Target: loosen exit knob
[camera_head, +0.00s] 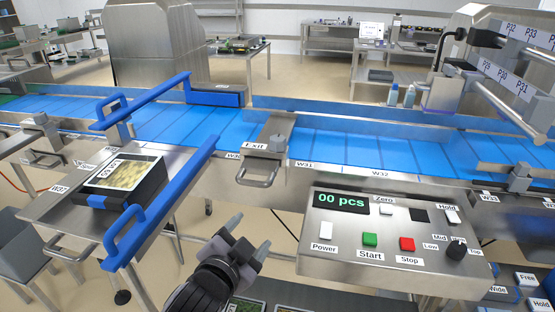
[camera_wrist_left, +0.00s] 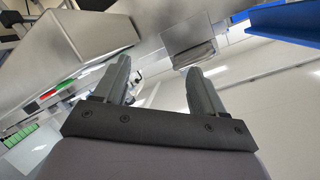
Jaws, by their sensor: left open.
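The exit knob (camera_head: 277,143) is a small grey knob on a metal bracket beside the label "Exit", at the near edge of the blue conveyor. A metal loop handle (camera_head: 258,178) hangs from the front of that bracket. My left gripper (camera_head: 248,237) is at the bottom centre of the head view, open and empty, below and apart from the knob. Its two grey fingers also show spread apart in the left wrist view (camera_wrist_left: 157,72), with nothing between them. I cannot make out the knob in the wrist view. My right gripper is not in view.
A control panel (camera_head: 384,262) with buttons stands right of my left gripper. A steel side table (camera_head: 66,207) holding a black tray (camera_head: 123,183) is at left, flanked by blue guide rails (camera_head: 160,205). The blue belt (camera_head: 208,128) runs behind the bracket.

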